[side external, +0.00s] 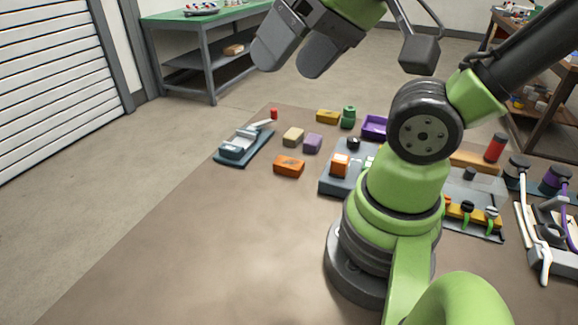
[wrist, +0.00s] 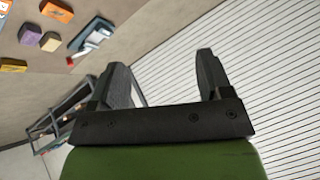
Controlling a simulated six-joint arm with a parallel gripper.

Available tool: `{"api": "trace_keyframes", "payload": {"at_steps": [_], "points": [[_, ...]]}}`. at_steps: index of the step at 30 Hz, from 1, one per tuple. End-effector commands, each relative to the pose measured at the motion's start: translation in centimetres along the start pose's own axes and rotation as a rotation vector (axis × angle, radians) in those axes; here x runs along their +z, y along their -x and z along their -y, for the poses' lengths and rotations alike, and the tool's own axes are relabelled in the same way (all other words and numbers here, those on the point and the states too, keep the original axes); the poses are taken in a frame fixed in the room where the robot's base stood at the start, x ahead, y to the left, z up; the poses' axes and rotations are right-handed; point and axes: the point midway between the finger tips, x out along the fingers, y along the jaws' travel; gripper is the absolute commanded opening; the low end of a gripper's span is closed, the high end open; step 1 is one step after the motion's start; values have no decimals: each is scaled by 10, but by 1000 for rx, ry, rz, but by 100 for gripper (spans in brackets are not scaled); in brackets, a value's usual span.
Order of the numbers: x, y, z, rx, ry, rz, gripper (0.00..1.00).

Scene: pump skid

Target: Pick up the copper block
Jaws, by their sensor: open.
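An orange-copper block (side external: 289,166) with a dark mark on top lies on the brown table, left of the blue-grey panel. It looks like the copper block. It also shows at the top left of the wrist view (wrist: 57,11). My gripper (side external: 289,62) is raised high above the table's far side, well apart from the block. Its two dark fingers are spread and empty. In the wrist view the open fingers (wrist: 161,65) point toward the white slatted wall, with nothing between them.
Tan (side external: 293,137), purple (side external: 313,143) and yellow (side external: 327,116) blocks lie close behind the copper block. A grey-blue clamp-like device (side external: 240,147) is to its left. A panel (side external: 332,184) with an orange part is on its right. The table's front left is clear.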

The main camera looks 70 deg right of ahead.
Motion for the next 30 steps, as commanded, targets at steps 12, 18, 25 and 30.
{"api": "trace_keyframes", "payload": {"at_steps": [12,18,25,30], "points": [[-31,-26,-19,121,53,66,72],[-67,-72,-67,255,145,200,72],[-77,-130,-147,322,244,393,72],[-62,-164,-202,311,301,516,72]]}}
